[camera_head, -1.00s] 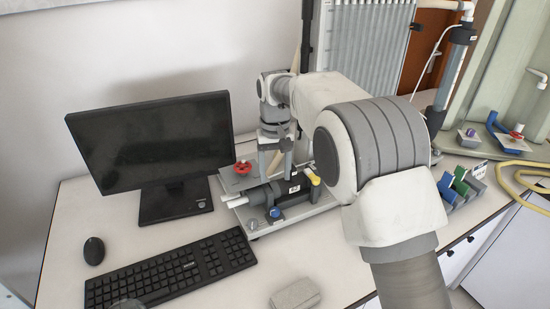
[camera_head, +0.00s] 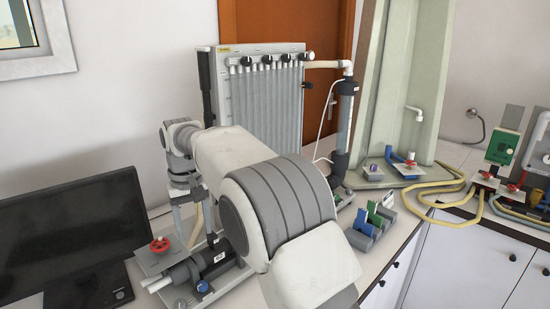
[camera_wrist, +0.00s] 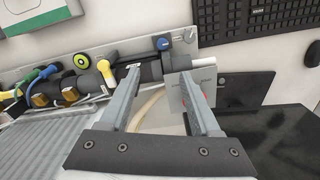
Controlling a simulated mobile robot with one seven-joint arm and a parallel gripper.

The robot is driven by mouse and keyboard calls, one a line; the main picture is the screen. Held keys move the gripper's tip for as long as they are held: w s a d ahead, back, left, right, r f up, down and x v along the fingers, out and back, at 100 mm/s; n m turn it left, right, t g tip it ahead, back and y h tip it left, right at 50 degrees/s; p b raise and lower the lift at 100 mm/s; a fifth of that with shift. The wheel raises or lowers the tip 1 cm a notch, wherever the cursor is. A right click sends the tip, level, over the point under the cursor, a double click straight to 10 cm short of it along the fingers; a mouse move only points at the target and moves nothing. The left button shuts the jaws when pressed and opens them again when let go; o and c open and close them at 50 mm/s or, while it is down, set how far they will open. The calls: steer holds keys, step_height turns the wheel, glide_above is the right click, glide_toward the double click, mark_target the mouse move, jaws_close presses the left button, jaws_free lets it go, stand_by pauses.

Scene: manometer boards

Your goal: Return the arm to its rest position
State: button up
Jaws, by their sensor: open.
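My gripper (camera_wrist: 172,88) shows in the wrist view with its two grey fingers spread apart and nothing held between them. It hangs above the apparatus base plate (camera_wrist: 100,50), close to a black cylinder with a blue knob (camera_wrist: 162,44). A small grey plate (camera_wrist: 188,92) appears beside the right finger; whether they touch I cannot tell. In the head view my arm spans the middle, bent over the bench, and the wrist points down behind the red valve wheel (camera_head: 159,245). The fingertips are hard to make out there.
The monitor (camera_head: 75,240) stands left of the arm. The manometer board (camera_head: 265,95) rises behind it. A holder with green and blue cards (camera_head: 372,222) sits right of the arm. Yellow hoses (camera_head: 440,190) lie on the right bench. A keyboard (camera_wrist: 255,18) shows in the wrist view.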

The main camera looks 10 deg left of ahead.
steer(key=s+d+r+m+t, duration=0.15)
steer(key=d+r, duration=0.25)
steer(key=d, duration=0.4)
steer(key=s+d+r+m+y, duration=0.1)
steer(key=s+d+r, duration=0.1)
steer(key=d+r, duration=0.35)
steer(key=s+d+r+m+t, duration=0.1)
steer(key=d+r, duration=0.2)
steer(key=d, duration=0.7)
steer(key=s+d+f+m+t+h, duration=0.1)
steer(key=s+d+f+m+t, duration=0.2)
steer(key=s+d, duration=1.3)
step_height(320, 180, down, 2)
steer(key=s, duration=0.2)
steer(key=shift+s+f, duration=0.2)
steer(key=shift+s, duration=0.15)
